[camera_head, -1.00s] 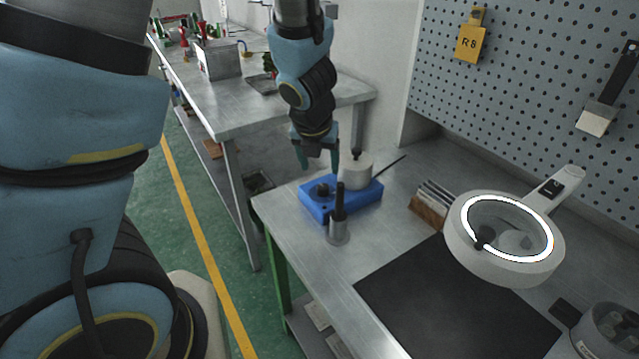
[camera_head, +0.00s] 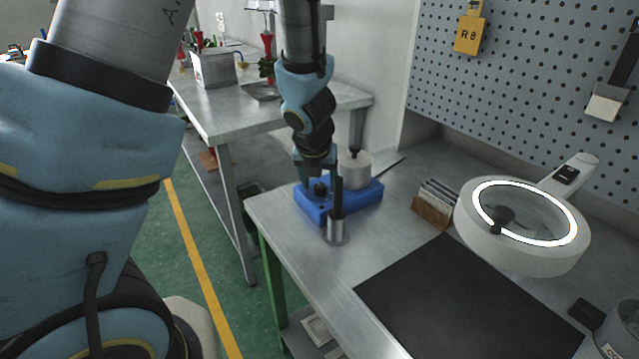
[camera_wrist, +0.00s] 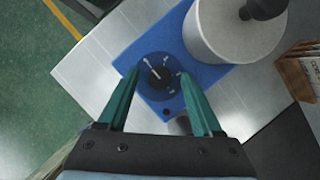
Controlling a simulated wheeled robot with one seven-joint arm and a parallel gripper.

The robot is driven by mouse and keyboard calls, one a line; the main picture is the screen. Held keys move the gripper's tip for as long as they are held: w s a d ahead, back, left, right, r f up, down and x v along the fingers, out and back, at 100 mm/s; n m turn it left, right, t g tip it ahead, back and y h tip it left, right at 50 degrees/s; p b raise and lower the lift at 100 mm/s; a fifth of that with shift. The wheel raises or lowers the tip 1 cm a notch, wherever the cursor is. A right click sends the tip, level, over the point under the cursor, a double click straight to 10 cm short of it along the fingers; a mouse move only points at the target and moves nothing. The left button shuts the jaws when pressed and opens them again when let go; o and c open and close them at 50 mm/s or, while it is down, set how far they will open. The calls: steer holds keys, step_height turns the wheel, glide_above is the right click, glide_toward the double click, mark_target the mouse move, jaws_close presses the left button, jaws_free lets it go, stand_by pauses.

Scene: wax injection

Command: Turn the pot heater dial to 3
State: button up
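The blue pot heater (camera_head: 359,199) stands at the near left corner of the metal table, with a white pot (camera_head: 355,172) with a dark knob on it. The black dial (camera_wrist: 160,76) with white marks around it is on the heater's top; its pointer aims to the upper left in the wrist view. The marks are too small to read. My gripper (camera_wrist: 163,88) points down over the dial, its two green fingers apart on either side of it. The fingers look clear of the dial. In the head view the dial (camera_head: 320,188) shows just under my gripper (camera_head: 318,180).
A metal holder with a black-handled tool (camera_head: 337,228) stands close in front of the heater. A wooden block rack (camera_head: 432,208), a black mat (camera_head: 460,300) and a ring-lit magnifier (camera_head: 525,226) lie to the right. A pegboard wall rises behind.

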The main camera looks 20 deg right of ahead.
jaws_close()
stand_by(0.3)
